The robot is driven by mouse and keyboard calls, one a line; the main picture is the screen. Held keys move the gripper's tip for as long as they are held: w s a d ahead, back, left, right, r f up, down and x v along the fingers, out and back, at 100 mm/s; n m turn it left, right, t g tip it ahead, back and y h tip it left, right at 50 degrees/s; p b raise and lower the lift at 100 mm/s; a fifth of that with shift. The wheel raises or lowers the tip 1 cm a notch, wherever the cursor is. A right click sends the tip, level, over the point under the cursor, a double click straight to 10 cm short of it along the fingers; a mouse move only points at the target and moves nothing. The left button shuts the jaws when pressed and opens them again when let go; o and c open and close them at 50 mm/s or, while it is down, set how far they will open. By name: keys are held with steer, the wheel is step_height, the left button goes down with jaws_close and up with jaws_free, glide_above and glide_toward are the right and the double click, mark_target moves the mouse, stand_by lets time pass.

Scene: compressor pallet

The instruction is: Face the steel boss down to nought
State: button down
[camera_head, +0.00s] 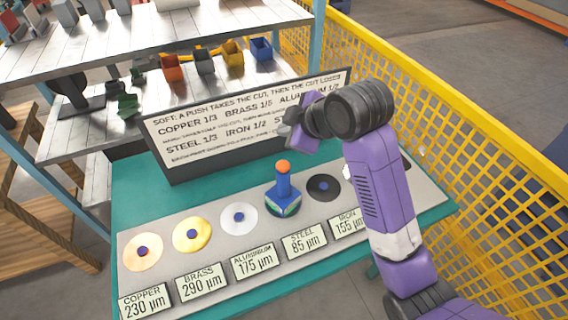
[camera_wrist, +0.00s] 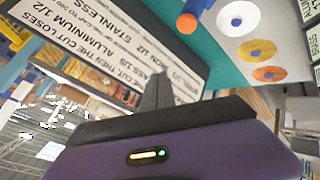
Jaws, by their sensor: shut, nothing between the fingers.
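The steel boss's place is above the card reading STEEL 85 µm (camera_head: 304,241). A blue tool (camera_head: 284,185) with an orange top stands upright there, and its wide blue-green base hides the boss. The tool's orange end also shows at the top of the wrist view (camera_wrist: 188,22). My gripper (camera_head: 291,130) is above and behind the tool, in front of the sign board, apart from the tool. Its fingers (camera_wrist: 158,92) are together and empty in the wrist view.
Copper (camera_head: 131,254), brass (camera_head: 181,237), aluminium (camera_head: 231,223) and dark iron (camera_head: 315,189) discs lie on the strip. A yellow mesh fence (camera_head: 500,170) bounds the right. Shelves with small bins (camera_head: 232,55) stand behind.

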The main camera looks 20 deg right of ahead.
steer(key=b, duration=0.7)
glide_above(281, 162)
steer(key=s, duration=0.2)
steer(key=f, duration=0.7)
steer(key=shift+d+f, duration=0.2)
steer(key=shift+f, duration=0.7)
steer(key=shift+f, duration=0.1)
steer(key=shift+f+b, duration=0.3)
stand_by(0.3)
steer(key=shift+f+b, duration=0.4)
steer(key=shift+f, duration=0.35)
stand_by(0.8)
stand_by(0.4)
steer(key=shift+r+p, duration=1.15)
steer(key=shift+r, duration=0.1)
step_height(281, 162, up, 5)
steer(key=p, duration=0.4)
steer(key=shift+p, duration=0.3)
